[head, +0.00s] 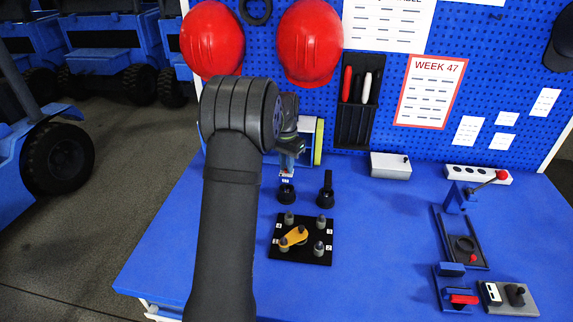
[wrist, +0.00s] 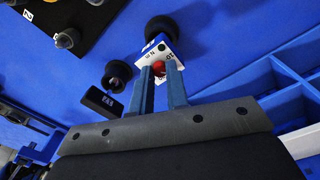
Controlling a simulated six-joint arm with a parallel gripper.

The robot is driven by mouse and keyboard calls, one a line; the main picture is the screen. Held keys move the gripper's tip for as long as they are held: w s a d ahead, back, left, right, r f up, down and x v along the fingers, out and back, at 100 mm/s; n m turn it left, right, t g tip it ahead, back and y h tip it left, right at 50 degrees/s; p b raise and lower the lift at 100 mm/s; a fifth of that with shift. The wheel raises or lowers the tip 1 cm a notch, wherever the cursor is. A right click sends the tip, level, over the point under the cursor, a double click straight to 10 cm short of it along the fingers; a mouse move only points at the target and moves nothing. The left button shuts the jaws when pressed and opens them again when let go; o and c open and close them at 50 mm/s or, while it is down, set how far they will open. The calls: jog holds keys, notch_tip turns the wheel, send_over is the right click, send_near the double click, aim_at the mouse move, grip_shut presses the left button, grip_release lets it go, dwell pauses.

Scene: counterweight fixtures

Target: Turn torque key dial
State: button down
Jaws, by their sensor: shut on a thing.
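My gripper (head: 287,168) reaches down over a torque key that has a round black end (head: 287,194) and stands on the blue table. In the wrist view, my two blue fingers (wrist: 162,82) are shut on a small red piece, the dial (wrist: 159,68). The dial sits on a white plate (wrist: 150,55) with black markings, too small to read surely. The key's round black end (wrist: 163,27) lies just beyond the plate. A second black key (head: 326,189) stands to the right, apart from my gripper.
A black plate (head: 272,249) with several numbered pegs and a yellow lever (head: 293,237) lies in front. Blue fixtures (head: 463,235) and a grey box (head: 391,166) stand to the right. A pegboard with red helmets (head: 310,42) rises behind. The table between plate and fixtures is clear.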

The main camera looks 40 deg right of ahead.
jog(key=shift+m, duration=0.3)
jog(key=c, duration=1.4)
grip_release()
jog(key=shift+r, duration=0.1)
jog(key=r, duration=1.7)
jog(key=shift+w+a+r, duration=0.1)
jog(key=shift+w, duration=0.1)
jog(key=f, duration=1.7)
jog(key=shift+s+f, duration=0.2)
jog(key=shift+f, duration=0.05)
jog(key=shift+r, duration=0.1)
